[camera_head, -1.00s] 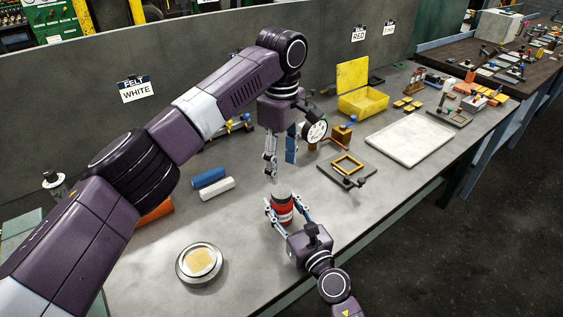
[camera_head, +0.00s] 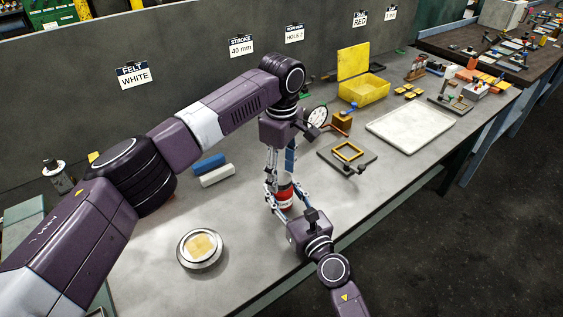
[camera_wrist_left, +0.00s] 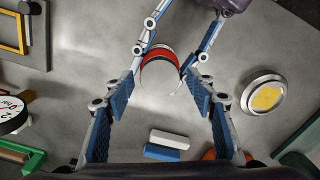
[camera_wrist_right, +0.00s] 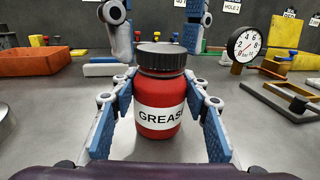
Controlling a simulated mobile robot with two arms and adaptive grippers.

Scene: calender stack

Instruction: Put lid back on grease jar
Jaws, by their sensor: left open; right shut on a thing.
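The grease jar (camera_wrist_right: 157,112) is red with a white "GREASE" label and stands upright. Its black ribbed lid (camera_wrist_right: 162,55) sits on top of the jar in the right wrist view; whether it is fully seated I cannot tell. My right gripper (camera_wrist_right: 163,88) is shut on the jar body, one finger on each side. My left gripper (camera_head: 283,190) points down from above, open, its fingers around the jar's upper end in the head view. In the left wrist view the jar (camera_wrist_left: 160,68) lies between the open left fingers (camera_wrist_left: 158,82).
A round metal dish with a yellow centre (camera_head: 184,257) is left of the jar. Blue (camera_head: 209,163) and white (camera_head: 217,176) blocks lie behind. A dial gauge (camera_wrist_right: 247,45), a framed plate (camera_head: 330,158) and a pale tray (camera_head: 410,130) stand to the right. The bench front is clear.

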